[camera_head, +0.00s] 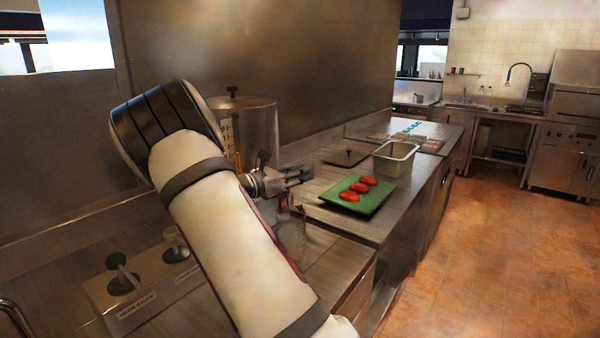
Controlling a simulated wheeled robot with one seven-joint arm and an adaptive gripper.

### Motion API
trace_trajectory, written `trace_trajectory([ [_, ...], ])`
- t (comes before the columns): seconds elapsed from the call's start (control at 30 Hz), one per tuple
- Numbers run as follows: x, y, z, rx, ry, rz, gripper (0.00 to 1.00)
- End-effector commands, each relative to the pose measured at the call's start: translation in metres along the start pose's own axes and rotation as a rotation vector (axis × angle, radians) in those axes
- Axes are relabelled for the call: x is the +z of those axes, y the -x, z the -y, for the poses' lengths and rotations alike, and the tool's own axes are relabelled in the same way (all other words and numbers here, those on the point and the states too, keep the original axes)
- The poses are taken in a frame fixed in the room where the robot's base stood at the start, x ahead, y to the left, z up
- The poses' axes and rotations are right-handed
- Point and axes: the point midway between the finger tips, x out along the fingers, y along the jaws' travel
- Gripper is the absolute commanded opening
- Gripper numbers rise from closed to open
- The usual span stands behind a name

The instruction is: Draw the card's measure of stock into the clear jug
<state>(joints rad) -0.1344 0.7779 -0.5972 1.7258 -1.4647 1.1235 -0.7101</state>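A clear cylindrical vessel (262,122) with a dark knob on its lid stands behind my arm, with a pale marked strip (227,132) on its left side. A dark tap handle (264,157) shows at its lower front. My gripper (305,175) is just in front of and to the right of this tap. I cannot tell whether its fingers are open or closed. The clear jug (291,234) stands below my gripper, partly hidden by my arm; its fill level is too unclear to read. I cannot make out a readable card.
A green tray (338,204) with three red pieces lies right of my gripper. A steel pan (394,160) and a flat dark lid (346,157) are behind it. A labelled sauce holder (128,310) with two pumps stands at the front left. The tiled floor at right is clear.

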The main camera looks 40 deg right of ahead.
Motion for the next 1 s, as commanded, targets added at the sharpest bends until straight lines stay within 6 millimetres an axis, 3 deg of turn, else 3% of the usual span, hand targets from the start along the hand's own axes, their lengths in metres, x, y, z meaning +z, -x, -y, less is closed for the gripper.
trace_trajectory([
  [0.33, 0.000, 0.001, 0.000, 0.001, 0.001, 0.000, 0.38],
  [0.47, 0.000, 0.012, -0.001, 0.002, 0.000, 0.000, 0.38],
  [0.8, 0.000, 0.078, -0.001, 0.005, 0.001, 0.000, 0.38],
  [1.0, 0.000, 0.108, -0.001, 0.002, 0.000, 0.000, 0.38],
])
